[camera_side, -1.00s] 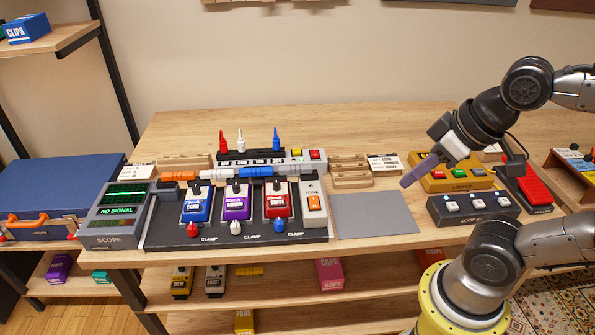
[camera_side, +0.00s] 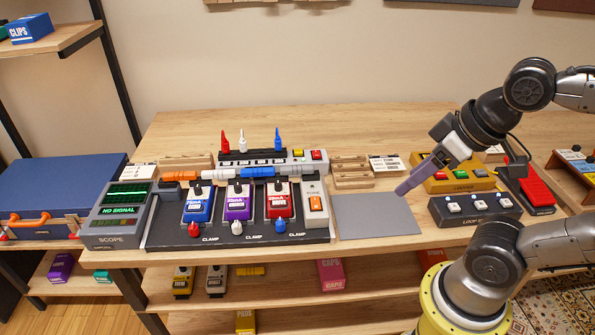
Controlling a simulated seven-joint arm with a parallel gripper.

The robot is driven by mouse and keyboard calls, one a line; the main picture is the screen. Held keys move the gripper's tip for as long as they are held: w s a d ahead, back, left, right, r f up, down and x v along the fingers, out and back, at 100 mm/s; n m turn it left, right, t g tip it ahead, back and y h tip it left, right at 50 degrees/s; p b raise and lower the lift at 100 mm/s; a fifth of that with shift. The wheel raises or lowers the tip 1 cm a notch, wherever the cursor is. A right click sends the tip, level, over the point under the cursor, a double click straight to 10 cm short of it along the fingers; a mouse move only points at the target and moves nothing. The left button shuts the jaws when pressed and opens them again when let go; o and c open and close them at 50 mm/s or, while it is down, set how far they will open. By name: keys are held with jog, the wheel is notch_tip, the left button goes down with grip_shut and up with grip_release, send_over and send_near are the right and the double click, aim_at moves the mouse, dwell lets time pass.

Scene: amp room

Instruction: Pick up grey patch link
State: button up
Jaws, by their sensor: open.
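A row of short link pieces lies along the back of the black pedalboard (camera_side: 172,240). It has an orange piece (camera_side: 180,176), a pale grey piece (camera_side: 215,174) and a blue piece (camera_side: 257,172). The pale grey piece looks like the grey patch link, but it is too small to be sure. My gripper (camera_side: 402,190) points down and left over the right edge of the grey mat (camera_side: 375,214), well right of the pedalboard. It is open, with nothing seen in it. Its fingers overlap in this view, so the gap is hidden.
Blue, purple and red pedals (camera_side: 237,204) stand on the pedalboard. A scope (camera_side: 116,214) stands to its left. A yellow looper box (camera_side: 458,180) and a dark switch box (camera_side: 474,208) sit close to my gripper. Wooden racks (camera_side: 352,175) stand behind the mat.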

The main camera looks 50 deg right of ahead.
jog(key=w+r+n, duration=0.6)
jog(key=w+r, duration=0.2)
jog(key=n+g, duration=0.3)
jog(key=g, duration=0.2)
send_over(296, 167)
notch_tip(296, 167, down, 11)
jog(key=shift+g, duration=0.3)
notch_tip(296, 167, down, 9)
jog(key=shift+d, duration=0.1)
jog(key=shift+a+f, duration=0.2)
jog(key=shift+f, duration=3)
jog(key=shift+f, duration=0.2)
